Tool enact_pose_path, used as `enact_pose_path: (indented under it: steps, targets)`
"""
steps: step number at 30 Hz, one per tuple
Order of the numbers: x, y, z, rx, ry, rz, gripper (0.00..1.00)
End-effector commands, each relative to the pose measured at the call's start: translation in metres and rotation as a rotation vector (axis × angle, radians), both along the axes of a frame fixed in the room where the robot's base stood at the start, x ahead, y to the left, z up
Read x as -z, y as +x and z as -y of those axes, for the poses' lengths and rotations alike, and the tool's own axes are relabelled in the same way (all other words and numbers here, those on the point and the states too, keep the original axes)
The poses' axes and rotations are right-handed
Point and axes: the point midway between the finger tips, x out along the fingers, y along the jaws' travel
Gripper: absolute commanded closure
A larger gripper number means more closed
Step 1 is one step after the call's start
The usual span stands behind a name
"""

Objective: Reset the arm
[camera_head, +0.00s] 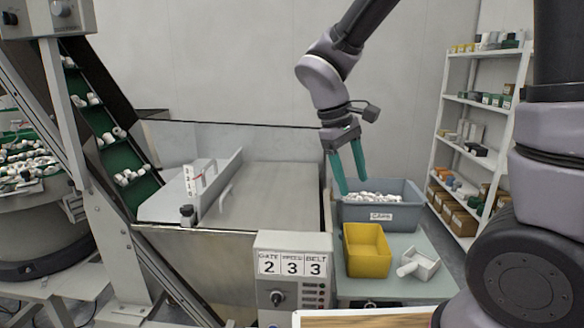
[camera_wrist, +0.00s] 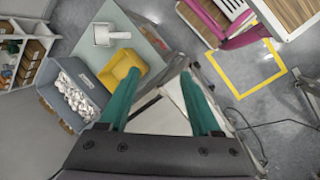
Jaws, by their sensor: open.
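My gripper (camera_head: 350,172) has two green fingers. They are spread apart with nothing between them. In the head view it hangs from my raised arm, in front of or above the left part of the grey bin (camera_head: 412,214) labelled CAPS. In the wrist view my gripper (camera_wrist: 160,95) reaches up from the lower edge, its fingers apart. The grey bin (camera_wrist: 48,97) with white caps (camera_wrist: 76,97) lies left of the fingers there. I cannot tell the exact height of the fingertips over the bin.
A yellow bin (camera_head: 367,262) and a white scoop (camera_head: 418,264) sit on the small table (camera_head: 400,240). The conveyor (camera_head: 265,195) with its control box (camera_head: 293,290) stands left. A shelf rack (camera_head: 480,140) stands right. A yellow floor square (camera_wrist: 248,66) shows in the wrist view.

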Motion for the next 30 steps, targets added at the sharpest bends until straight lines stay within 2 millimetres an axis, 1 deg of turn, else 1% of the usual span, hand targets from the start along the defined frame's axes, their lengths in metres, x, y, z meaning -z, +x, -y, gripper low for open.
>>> enact_pose_path:
  steps: [1,6,12,15,18,21,24,30]
  targets:
    - [-0.016,0.000,0.015,0.083,0.068,0.036,0.35]
    - [-0.059,-0.008,0.051,0.347,0.287,0.163,0.35]
    - [-0.106,-0.024,0.089,0.631,0.523,0.356,0.35]
    - [-0.125,-0.033,0.103,0.746,0.620,0.453,0.35]
    - [-0.140,-0.040,0.112,0.828,0.692,0.533,0.35]
    - [-0.149,-0.045,0.118,0.877,0.736,0.587,0.35]
    - [-0.152,-0.047,0.120,0.899,0.758,0.610,0.35]
    - [-0.152,-0.047,0.121,0.902,0.759,0.612,0.35]
